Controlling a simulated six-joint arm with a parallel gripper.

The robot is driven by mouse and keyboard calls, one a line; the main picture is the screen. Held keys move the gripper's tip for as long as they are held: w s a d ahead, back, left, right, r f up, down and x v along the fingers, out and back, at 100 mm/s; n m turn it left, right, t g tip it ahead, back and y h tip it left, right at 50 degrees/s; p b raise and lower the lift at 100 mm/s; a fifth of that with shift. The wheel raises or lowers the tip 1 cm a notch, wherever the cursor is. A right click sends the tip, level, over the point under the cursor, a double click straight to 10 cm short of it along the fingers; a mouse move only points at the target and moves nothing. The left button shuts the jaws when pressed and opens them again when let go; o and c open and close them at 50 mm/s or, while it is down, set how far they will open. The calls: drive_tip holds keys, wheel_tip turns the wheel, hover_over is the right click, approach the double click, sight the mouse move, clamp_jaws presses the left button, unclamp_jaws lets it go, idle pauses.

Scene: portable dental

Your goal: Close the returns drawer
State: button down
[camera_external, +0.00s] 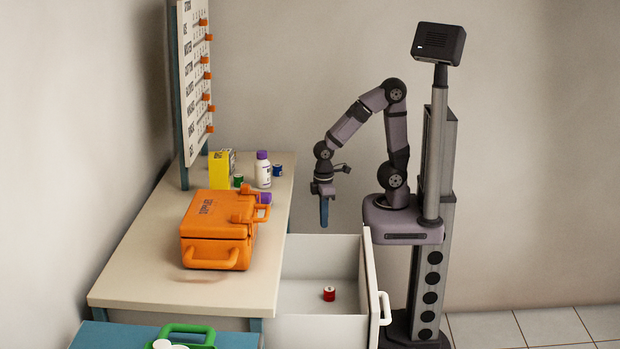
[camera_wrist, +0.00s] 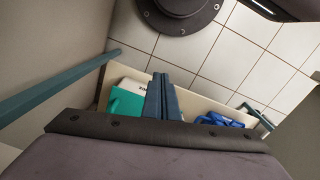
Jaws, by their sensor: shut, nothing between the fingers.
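The white returns drawer (camera_external: 310,262) stands open, pulled out to the right from under the table. Its front panel (camera_external: 368,275) faces right and carries a white handle (camera_external: 385,308). A small red can (camera_external: 329,294) lies inside on the drawer floor. My gripper (camera_external: 324,224) points down with its blue fingers together, empty, near the drawer's far side and left of the front panel. It appears apart from the drawer. In the wrist view the fingers (camera_wrist: 163,82) are closed together; I cannot pick out the drawer handle there.
An orange case (camera_external: 212,250), a yellow box (camera_external: 219,170) and a purple-capped bottle (camera_external: 263,172) stand on the table (camera_external: 150,262). A green-handled item (camera_external: 185,332) is at the front. The wrist view shows a teal item (camera_wrist: 125,104), a blue item (camera_wrist: 218,120) and floor tiles.

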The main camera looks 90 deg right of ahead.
drive_tip(key=s+a+r+n+t+h+p, duration=0.1)
drive_tip(key=a+r+n+p, duration=0.55)
drive_tip(key=a+n, duration=0.5)
drive_tip(key=s+a+r+n+t+h+p, duration=0.1)
drive_tip(key=a+r+n+p, duration=0.55)
drive_tip(key=a, duration=0.75)
drive_tip(key=s+a+r+n+t+y+p, duration=0.1)
drive_tip(key=s+a+r+n+p, duration=0.1)
drive_tip(key=s+a+n, duration=0.75)
drive_tip(key=s+a+r+n+t+y+p, duration=0.1)
drive_tip(key=s+a+r+n+t+p, duration=0.15)
drive_tip(key=s+a+n, duration=0.75)
drive_tip(key=w+d+f+m+p, duration=0.1)
drive_tip(key=w+d+f+m, duration=0.2)
drive_tip(key=f, duration=0.6)
drive_tip(key=shift+w+f+m+g, duration=0.15)
drive_tip(key=shift+w+m+g, duration=0.4)
drive_tip(key=shift+w, duration=0.6)
drive_tip(key=shift+w, duration=0.1)
